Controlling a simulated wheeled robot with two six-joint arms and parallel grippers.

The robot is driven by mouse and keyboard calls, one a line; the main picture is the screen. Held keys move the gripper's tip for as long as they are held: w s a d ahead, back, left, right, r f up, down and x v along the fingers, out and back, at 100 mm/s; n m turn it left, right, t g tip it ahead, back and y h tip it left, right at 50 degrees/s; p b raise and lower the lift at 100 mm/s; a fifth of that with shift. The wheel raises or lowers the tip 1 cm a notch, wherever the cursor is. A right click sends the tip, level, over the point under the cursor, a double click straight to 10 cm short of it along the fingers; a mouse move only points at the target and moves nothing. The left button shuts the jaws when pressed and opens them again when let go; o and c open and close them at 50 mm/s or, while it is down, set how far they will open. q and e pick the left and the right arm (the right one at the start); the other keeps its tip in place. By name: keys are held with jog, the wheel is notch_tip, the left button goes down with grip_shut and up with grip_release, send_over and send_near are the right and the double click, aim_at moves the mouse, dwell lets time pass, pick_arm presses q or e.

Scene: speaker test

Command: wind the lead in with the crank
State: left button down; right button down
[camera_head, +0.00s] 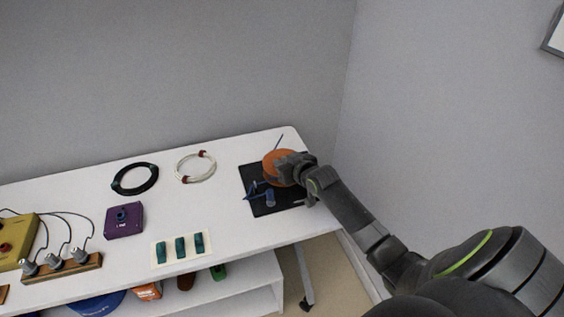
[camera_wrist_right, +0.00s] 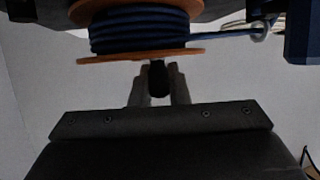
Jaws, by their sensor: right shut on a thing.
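The reel (camera_head: 271,164) has orange flanges and stands on a black base plate (camera_head: 283,207) at the right end of the table. In the right wrist view, blue lead (camera_wrist_right: 138,30) is wound on it between the orange flanges. The lead runs off to the right through a small pale ring (camera_wrist_right: 260,31). My right gripper (camera_head: 287,172) is at the reel. In the wrist view its fingers (camera_wrist_right: 159,84) are shut on a dark upright knob (camera_wrist_right: 160,80), which looks like the crank handle. The rest of the crank is hidden. My left gripper is out of view.
A black cable coil (camera_head: 135,179), a white cable coil (camera_head: 195,167), a purple box (camera_head: 124,220) and a pale strip with green blocks (camera_head: 180,247) lie to the left. A wall stands close behind the table (camera_head: 226,205).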

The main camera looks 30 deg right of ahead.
jog(key=shift+d+f+n+y+b, duration=0.25)
jog(key=shift+n+y+b, duration=0.4)
jog(key=shift+b, duration=0.45)
jog(key=shift+s+r+n+y+b, duration=0.15)
jog(key=shift+n+y+b, duration=0.1)
jog(key=shift+y+b, duration=0.2)
jog(key=c, duration=1.4)
grip_release()
jog(key=shift+r, duration=0.1)
jog(key=shift+s, duration=0.1)
jog(key=p+v, duration=0.2)
jog(key=v, duration=1.5)
jog(key=shift+r+p, duration=0.15)
jog(key=shift+p, duration=0.15)
